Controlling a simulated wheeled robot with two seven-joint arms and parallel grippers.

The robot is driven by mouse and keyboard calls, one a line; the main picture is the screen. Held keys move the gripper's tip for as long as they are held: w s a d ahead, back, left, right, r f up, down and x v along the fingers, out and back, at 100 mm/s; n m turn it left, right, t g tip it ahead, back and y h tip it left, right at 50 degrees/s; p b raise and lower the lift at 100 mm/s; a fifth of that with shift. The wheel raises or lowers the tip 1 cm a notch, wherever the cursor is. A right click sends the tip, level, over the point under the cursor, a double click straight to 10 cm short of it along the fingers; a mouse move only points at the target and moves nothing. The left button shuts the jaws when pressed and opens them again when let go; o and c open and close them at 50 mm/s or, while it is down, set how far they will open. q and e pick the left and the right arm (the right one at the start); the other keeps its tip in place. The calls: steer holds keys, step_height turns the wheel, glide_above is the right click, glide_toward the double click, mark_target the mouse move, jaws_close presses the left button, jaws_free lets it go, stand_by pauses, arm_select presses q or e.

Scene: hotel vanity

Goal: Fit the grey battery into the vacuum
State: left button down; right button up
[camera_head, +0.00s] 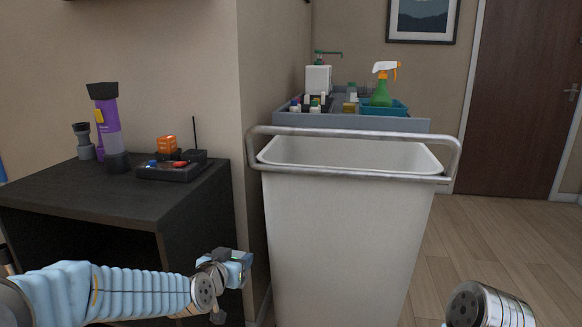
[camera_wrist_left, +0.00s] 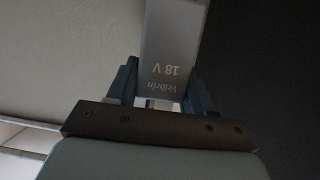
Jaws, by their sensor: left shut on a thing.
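A purple and grey handheld vacuum (camera_head: 106,125) stands upright on the black cabinet (camera_head: 95,205) at the left of the head view. My left gripper (camera_head: 238,268) is low in front of the cabinet's right side, below its top and apart from the vacuum. In the left wrist view it is shut on the grey battery (camera_wrist_left: 172,38), which is marked "18 V" and sticks out beyond the fingers. I cannot make out the battery in the head view. Part of my right arm shows at the bottom right, but its gripper is out of view.
A black tray (camera_head: 160,174) with an orange item and small things sits right of the vacuum. A white cart (camera_head: 335,230) with a metal rail, spray bottle (camera_head: 381,92) and toiletries fills the middle. Open floor lies right.

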arm_select(q)
steer(key=s+a+f+n+y, duration=0.2)
steer(key=a+f+y, duration=0.1)
steer(key=a+f, duration=0.4)
steer(key=shift+f+n, duration=0.3)
steer(key=shift+f, duration=0.2)
